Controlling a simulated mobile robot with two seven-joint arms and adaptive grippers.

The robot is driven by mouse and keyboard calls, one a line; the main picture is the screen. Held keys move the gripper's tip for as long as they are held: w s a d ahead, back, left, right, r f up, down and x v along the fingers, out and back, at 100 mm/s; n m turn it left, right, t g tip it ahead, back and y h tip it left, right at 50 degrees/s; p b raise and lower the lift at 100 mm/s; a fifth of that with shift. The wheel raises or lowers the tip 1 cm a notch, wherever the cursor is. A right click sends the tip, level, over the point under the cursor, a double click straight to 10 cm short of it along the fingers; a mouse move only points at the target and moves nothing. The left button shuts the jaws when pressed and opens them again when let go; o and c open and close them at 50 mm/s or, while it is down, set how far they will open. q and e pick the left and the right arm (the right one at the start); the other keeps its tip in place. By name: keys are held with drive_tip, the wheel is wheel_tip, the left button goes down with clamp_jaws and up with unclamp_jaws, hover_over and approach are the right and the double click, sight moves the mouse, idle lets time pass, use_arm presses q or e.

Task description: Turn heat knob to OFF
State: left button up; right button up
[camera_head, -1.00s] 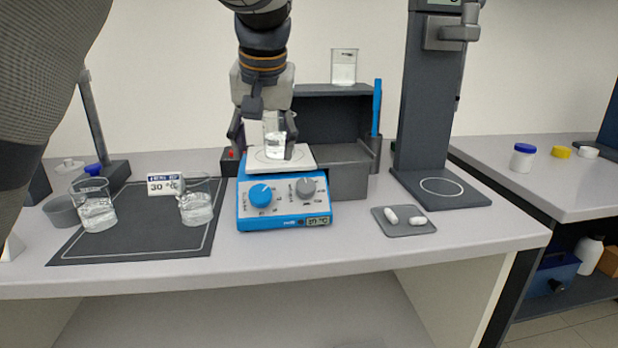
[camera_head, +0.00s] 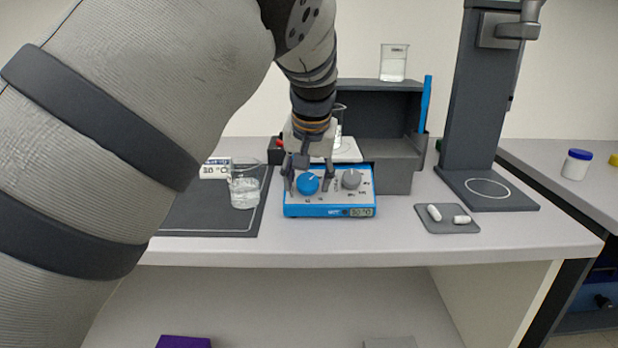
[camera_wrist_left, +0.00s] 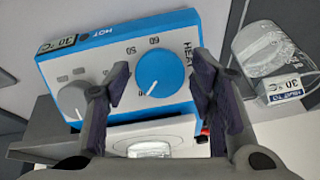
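The blue heat knob (camera_head: 307,183) is on the left of the blue hotplate's front panel (camera_head: 330,209). In the left wrist view the heat knob (camera_wrist_left: 161,73) lies between my open fingers, with the printed word HEAT beside it. My left gripper (camera_head: 309,187) is open, one finger on each side of the knob; whether the fingers touch it I cannot tell. In the left wrist view my left gripper (camera_wrist_left: 160,88) shows a gap around the knob. A grey knob (camera_head: 352,179) sits to its right. The display (camera_head: 360,212) reads about 30 °C. My right gripper is out of view.
A beaker (camera_head: 245,188) stands on the dark mat (camera_head: 215,215) left of the hotplate. Another beaker is on the hotplate's white top, partly hidden by my gripper.

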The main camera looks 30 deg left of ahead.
use_arm(q)
drive_tip(key=c, duration=0.7)
drive_tip(key=shift+c, duration=0.2)
drive_tip(key=shift+n, duration=0.3)
drive_tip(key=n, duration=0.4)
drive_tip(key=shift+t+h, duration=0.3)
drive_tip(key=shift+h, duration=0.1)
drive_tip(key=shift+a+n+t, duration=0.1)
drive_tip(key=shift+n+t, duration=0.3)
drive_tip(key=shift+n, duration=1.5)
drive_tip(key=shift+h, duration=0.3)
drive_tip(key=o, duration=1.2)
